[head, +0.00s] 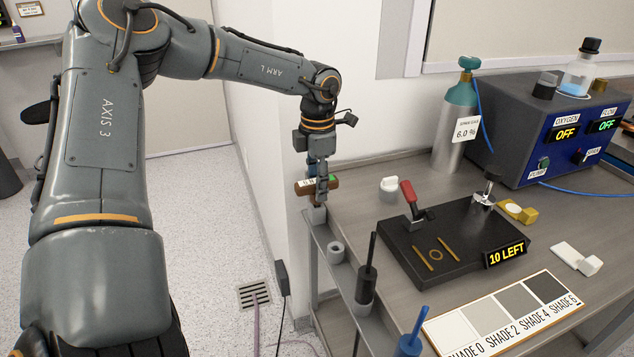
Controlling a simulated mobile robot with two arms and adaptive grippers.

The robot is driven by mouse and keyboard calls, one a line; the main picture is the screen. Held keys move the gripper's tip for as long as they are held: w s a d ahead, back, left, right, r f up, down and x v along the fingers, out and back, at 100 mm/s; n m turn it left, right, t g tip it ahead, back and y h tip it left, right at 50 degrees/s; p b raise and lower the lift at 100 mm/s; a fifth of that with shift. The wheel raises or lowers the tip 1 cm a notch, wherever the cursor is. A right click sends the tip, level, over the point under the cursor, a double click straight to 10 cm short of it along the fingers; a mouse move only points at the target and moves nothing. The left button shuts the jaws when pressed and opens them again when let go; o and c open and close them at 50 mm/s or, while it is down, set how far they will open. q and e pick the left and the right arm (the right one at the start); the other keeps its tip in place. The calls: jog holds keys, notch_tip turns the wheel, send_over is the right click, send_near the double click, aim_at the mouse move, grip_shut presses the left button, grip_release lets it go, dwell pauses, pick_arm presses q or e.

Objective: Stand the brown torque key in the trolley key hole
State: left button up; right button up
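My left gripper (321,190) points down at the end of the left arm, over the left end of the narrow trolley rail (322,232). It appears shut on the brown torque key (332,186), whose brown handle lies crosswise between the fingers with a small pale label at its left. Directly below the key is a grey round holder (318,214). The key's lower part is mostly hidden, so I cannot tell whether it is inside this holder. A second grey ring holder (336,251), nearer to me, is empty. My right gripper is not in view.
On the rail nearer to me stand a black-handled tool (367,272) and a blue-handled tool (410,344). The bench holds a black block (400,240) with a red lever, a gas cylinder (457,125), a blue control box (545,130) and a shade card (500,316). Open floor lies left.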

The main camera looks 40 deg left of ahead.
pick_arm(q)
jog(key=shift+o, duration=0.8)
jog(key=shift+r, duration=0.15)
notch_tip(320, 180, up, 8)
jog(key=shift+f, duration=0.1)
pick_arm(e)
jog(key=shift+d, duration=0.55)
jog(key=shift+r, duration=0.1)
